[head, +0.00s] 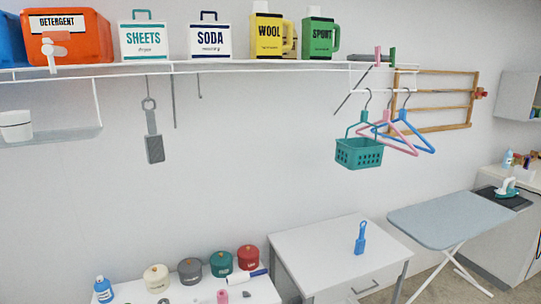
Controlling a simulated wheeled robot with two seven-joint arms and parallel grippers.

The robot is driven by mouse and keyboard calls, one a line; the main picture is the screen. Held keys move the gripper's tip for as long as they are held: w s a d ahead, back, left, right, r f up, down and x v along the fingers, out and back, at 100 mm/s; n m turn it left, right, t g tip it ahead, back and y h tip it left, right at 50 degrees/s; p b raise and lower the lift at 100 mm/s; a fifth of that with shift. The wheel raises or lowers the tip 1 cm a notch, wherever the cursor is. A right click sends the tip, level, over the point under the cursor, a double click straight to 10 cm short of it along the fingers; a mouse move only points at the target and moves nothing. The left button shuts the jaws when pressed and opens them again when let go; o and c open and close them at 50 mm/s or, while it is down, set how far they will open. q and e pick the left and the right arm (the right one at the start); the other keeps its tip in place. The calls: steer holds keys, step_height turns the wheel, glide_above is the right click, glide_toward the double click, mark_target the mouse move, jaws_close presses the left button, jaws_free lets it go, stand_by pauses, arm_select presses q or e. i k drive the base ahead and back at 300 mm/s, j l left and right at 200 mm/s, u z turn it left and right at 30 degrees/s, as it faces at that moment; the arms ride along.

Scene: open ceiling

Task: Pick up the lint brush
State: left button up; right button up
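A blue brush-like item with a handle (360,243) is on the white table (310,252) at the lower middle right. A grey paddle-shaped item (154,149) hangs from a hook under the wall shelf at left. I cannot tell for sure which of these is the lint brush. Neither of my grippers is in view.
The wall shelf (225,67) holds several detergent containers. A lower white surface (205,292) carries several lidded pots, a blue bottle (104,289) and a white-and-blue roll (245,276). Hangers and a teal basket (359,153) hang right. An ironing board (450,218) stands right.

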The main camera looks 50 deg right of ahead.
mark_target(360, 243)
steer(key=z, duration=2.35)
